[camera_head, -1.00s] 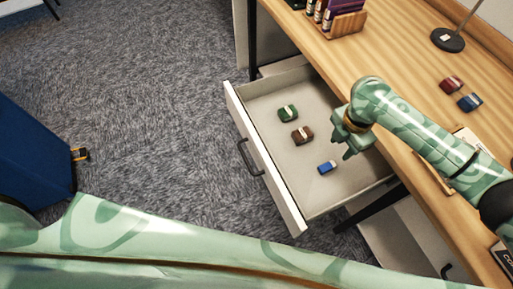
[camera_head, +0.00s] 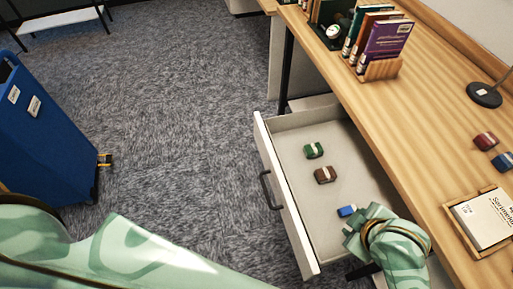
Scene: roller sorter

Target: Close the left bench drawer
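The bench drawer (camera_head: 264,160) is pulled out from under the wooden bench, with its white front and dark handle (camera_head: 270,190) facing left. Inside lie a green item (camera_head: 313,151), a brown item (camera_head: 325,175) and a blue item (camera_head: 347,211). One of my grippers (camera_head: 356,232), on the arm at the lower right, is over the near right part of the drawer, close to the blue item. I cannot tell whether it touches anything or how its fingers stand. My other gripper is not in view; only a green arm link shows at the lower left.
The wooden bench (camera_head: 420,135) holds a book rack (camera_head: 378,69), a lamp base (camera_head: 484,95), red (camera_head: 485,139) and blue (camera_head: 503,161) items, and a framed tray (camera_head: 464,229). A blue bin (camera_head: 45,130) stands at left. Carpet in front of the drawer is clear.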

